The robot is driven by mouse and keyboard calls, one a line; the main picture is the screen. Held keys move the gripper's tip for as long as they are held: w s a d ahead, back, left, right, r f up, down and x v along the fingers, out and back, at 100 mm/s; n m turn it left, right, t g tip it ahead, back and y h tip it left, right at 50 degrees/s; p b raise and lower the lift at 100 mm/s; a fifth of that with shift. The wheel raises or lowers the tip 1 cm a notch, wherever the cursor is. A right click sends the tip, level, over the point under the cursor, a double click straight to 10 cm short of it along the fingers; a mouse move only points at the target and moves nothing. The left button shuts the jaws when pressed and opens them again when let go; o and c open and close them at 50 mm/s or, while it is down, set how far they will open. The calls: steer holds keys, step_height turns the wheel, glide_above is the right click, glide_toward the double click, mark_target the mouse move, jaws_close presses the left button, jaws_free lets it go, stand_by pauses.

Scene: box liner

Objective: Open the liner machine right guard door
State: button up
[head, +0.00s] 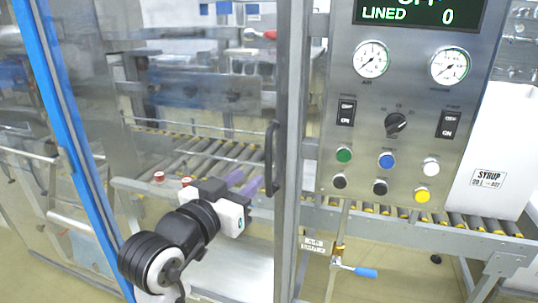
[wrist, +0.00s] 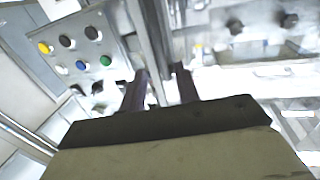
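The right guard door (head: 225,80) is a clear panel and appears closed against the upright metal post (head: 292,120). Its black vertical handle (head: 271,160) is near the right edge. My gripper (head: 252,181), with purple-looking fingers, is just left of the handle's lower part. In the wrist view my gripper (wrist: 160,73) shows two dark fingers spread apart, with the metal post (wrist: 148,35) running up beyond them. I see nothing clearly held between the fingers. I cannot tell whether a fingertip touches the handle.
A control panel (head: 400,120) with gauges, switches and coloured buttons stands right of the post. Below it a valve with a blue lever (head: 366,272) sticks out. A roller conveyor (head: 470,228) runs on the right. A blue-edged frame (head: 62,120) stands at the left.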

mark_target(267, 161)
steer(key=p+x, duration=0.2)
steer(key=x, duration=0.7)
steer(key=shift+w+d, duration=0.15)
steer(key=shift+w, duration=0.2)
steer(key=shift+c, duration=0.3)
jaws_close()
